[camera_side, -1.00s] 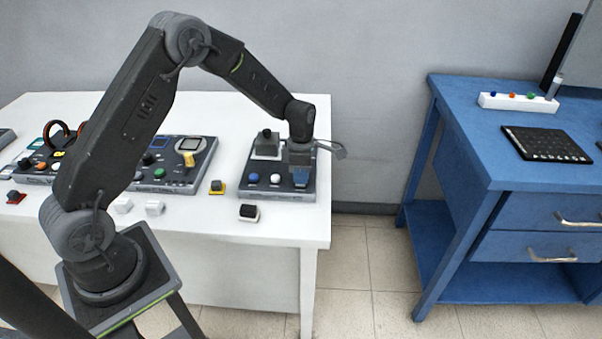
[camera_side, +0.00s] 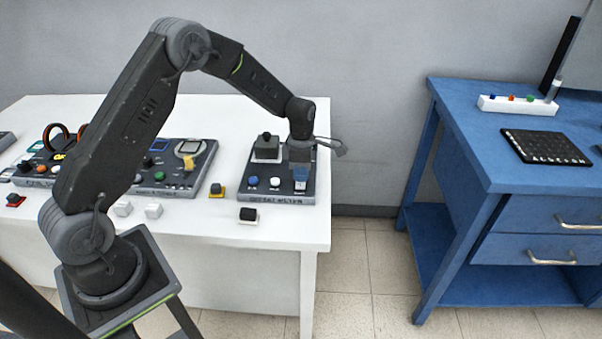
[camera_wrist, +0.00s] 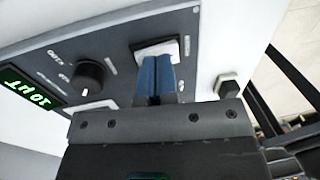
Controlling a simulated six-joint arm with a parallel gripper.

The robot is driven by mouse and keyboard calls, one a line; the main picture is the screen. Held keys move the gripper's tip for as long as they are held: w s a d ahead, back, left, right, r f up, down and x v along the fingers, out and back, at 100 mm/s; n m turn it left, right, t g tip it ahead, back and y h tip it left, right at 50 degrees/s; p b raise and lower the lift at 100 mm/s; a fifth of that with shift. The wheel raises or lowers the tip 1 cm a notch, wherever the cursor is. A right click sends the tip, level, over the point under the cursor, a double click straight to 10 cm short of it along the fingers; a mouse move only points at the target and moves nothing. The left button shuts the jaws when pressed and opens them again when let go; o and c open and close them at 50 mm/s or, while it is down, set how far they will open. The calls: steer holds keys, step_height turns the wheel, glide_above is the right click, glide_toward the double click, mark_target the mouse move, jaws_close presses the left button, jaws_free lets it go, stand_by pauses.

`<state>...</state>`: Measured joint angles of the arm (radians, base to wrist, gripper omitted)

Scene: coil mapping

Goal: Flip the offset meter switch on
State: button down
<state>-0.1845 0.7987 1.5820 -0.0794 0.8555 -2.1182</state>
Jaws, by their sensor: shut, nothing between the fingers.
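The offset meter panel (camera_side: 276,199) is a dark box at the right end of the white table, with lettering on its front edge. It also shows in the wrist view (camera_wrist: 118,62). My gripper (camera_side: 300,182) is shut and empty over the panel's right part. In the wrist view, its two blue fingers (camera_wrist: 157,64) are together in front of a white square plate (camera_wrist: 148,49). The fingers cover most of that plate. The switch lever is hidden behind the fingers, so its position and any contact cannot be told.
A black knob (camera_wrist: 90,74) and a green lit display (camera_wrist: 30,88) are left of the fingers in the wrist view. A small black-topped block (camera_side: 248,215) sits in front.

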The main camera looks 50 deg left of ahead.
mark_target(301, 187)
step_height(301, 187, up, 14)
steer(key=s+d, duration=0.1)
steer(key=shift+s+d, duration=0.3)
steer(key=s+d+r+m+t, duration=0.3)
steer(key=s+d+r+m, duration=0.1)
steer(key=s+r+m, duration=0.8)
steer(key=s+d+f+m+t, duration=0.1)
steer(key=s+d+m+t, duration=0.1)
steer(key=s+m, duration=1.2)
steer(key=shift+d+m+t+y, duration=0.15)
steer(key=shift+m+t+y, duration=0.3)
steer(key=shift+t, duration=0.25)
